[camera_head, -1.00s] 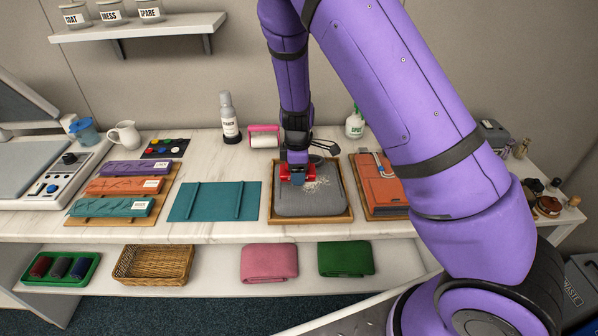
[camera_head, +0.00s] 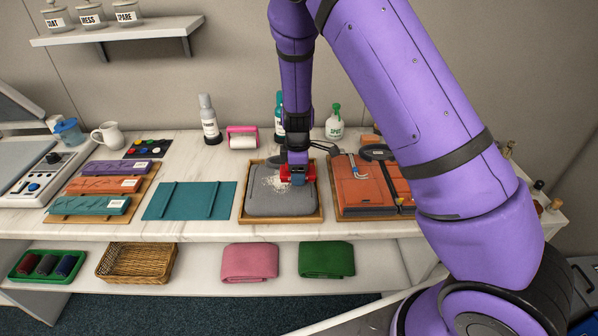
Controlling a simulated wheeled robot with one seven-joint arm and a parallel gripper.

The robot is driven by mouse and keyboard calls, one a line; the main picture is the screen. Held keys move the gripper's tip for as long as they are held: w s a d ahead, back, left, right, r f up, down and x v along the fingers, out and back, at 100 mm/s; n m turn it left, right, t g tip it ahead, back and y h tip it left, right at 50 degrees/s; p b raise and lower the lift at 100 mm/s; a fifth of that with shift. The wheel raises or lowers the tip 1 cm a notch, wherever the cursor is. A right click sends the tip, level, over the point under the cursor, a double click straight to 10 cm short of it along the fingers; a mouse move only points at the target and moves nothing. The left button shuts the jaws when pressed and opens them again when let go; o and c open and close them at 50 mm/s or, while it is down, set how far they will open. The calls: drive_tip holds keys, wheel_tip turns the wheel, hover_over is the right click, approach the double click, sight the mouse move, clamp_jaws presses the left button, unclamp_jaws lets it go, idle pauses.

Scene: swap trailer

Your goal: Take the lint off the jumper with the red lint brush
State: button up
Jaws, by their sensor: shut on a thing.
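The grey jumper (camera_head: 268,204) lies folded in a shallow wooden tray (camera_head: 243,208) on the counter. White lint (camera_head: 275,183) is scattered on its upper middle part. My gripper (camera_head: 297,171) points down over the right side of the jumper. It is shut on the red lint brush (camera_head: 300,181), which is at the jumper's surface just right of the lint. Whether the brush presses on the cloth I cannot tell. The gripper hides part of the brush and the jumper's far right corner.
Orange folded garments (camera_head: 366,187) lie right of the tray, with a dark-headed tool on them. A teal board (camera_head: 190,201) lies to the left.

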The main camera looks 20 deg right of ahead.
drive_tip(key=shift+d+r, duration=0.1)
drive_tip(key=shift+d, duration=0.15)
wheel_tip(320, 180, up, 2)
drive_tip(key=shift+r, duration=3)
